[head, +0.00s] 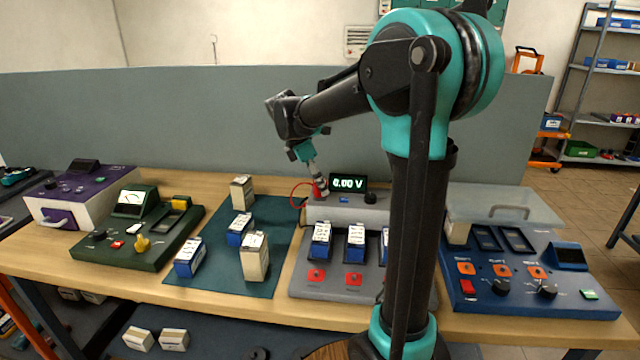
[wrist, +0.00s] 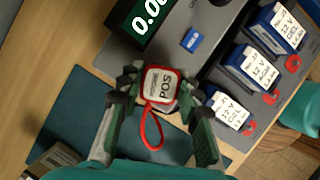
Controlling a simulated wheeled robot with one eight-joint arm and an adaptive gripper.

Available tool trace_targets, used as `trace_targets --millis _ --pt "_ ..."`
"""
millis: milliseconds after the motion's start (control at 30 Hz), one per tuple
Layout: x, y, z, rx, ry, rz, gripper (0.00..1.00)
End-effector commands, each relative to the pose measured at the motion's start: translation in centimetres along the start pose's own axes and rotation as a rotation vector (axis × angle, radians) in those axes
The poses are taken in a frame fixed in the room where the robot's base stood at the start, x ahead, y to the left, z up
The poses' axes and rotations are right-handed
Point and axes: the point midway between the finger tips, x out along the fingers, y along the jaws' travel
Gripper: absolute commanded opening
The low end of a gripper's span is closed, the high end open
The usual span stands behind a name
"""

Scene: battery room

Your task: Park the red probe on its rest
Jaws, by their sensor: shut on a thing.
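The red probe (wrist: 148,90) is between the fingers of my gripper (wrist: 158,98) in the wrist view. Its pale top label reads POS, and a red cable loop hangs from it. In the head view the probe (head: 321,190) is at the left back of the grey tester (head: 352,212), beside the lit display (head: 347,184), which reads 0.00 V. My gripper (head: 317,183) is shut on the probe there. I cannot tell whether the probe touches the tester; its lower end is hidden. I cannot make out its rest.
Blue-and-white batteries (head: 320,240) stand on the tester behind red pads (head: 354,279). More batteries stand on the teal mat (head: 205,277) to the left. A blue panel (head: 525,285) with a clear cover is at right. A grey partition (head: 200,120) stands behind the bench.

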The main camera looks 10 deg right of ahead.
Motion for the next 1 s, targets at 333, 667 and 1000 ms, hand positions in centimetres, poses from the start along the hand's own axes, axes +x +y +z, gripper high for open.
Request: trace_targets --millis 333,667,1000 --pt "0.6 0.0 -0.2 0.000 0.000 0.000 0.00" --pt "1.1 0.0 -0.5 0.000 0.000 0.000 0.00" --pt "1.1 0.0 -0.5 0.000 0.000 0.000 0.43"
